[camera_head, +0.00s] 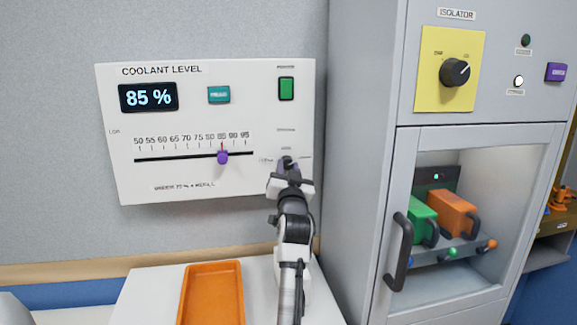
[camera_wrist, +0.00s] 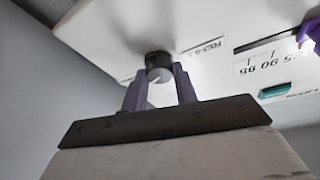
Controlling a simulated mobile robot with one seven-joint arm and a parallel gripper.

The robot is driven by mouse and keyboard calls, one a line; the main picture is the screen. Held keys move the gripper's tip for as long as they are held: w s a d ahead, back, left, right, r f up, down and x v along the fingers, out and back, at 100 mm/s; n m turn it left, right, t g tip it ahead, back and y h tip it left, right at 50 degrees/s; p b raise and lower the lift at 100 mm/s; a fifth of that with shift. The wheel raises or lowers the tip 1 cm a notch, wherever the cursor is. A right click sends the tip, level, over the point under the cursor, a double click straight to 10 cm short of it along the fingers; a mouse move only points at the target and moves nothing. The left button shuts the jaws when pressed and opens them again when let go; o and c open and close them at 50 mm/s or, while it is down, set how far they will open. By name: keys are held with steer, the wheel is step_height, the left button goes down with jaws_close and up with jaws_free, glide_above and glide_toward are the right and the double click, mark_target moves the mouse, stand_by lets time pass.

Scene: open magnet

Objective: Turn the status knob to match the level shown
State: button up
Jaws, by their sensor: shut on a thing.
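The coolant level panel (camera_head: 250,125) is white and hangs on the grey wall. Its display (camera_head: 148,97) reads 85 %. A purple slider (camera_head: 222,157) sits near the 85 mark on the scale. The status knob (camera_wrist: 159,66) is small, dark-rimmed and round with a light face, at the panel's lower right. My gripper (camera_wrist: 160,88) is shut on the knob, with a purple finger on each side of it. In the head view my gripper (camera_head: 288,168) hides most of the knob and its labels. I cannot tell the knob's setting.
A teal button (camera_head: 219,95) and a green rocker switch (camera_head: 286,88) are on the panel. An orange tray (camera_head: 212,292) lies on the white table (camera_head: 150,295) below. A grey cabinet (camera_head: 362,150) with an isolator knob (camera_head: 455,72) and a glass door stands close on the right.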

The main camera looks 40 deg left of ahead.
steer(key=shift+m+h, duration=0.3)
steer(key=shift+m, duration=0.5)
steer(key=o, duration=1)
steer(key=b+v, duration=0.2)
steer(key=v, duration=0.5)
steer(key=b+v, duration=0.3)
steer(key=v, duration=0.4)
steer(key=shift+a+f, duration=0.15)
steer(key=shift+f, duration=0.05)
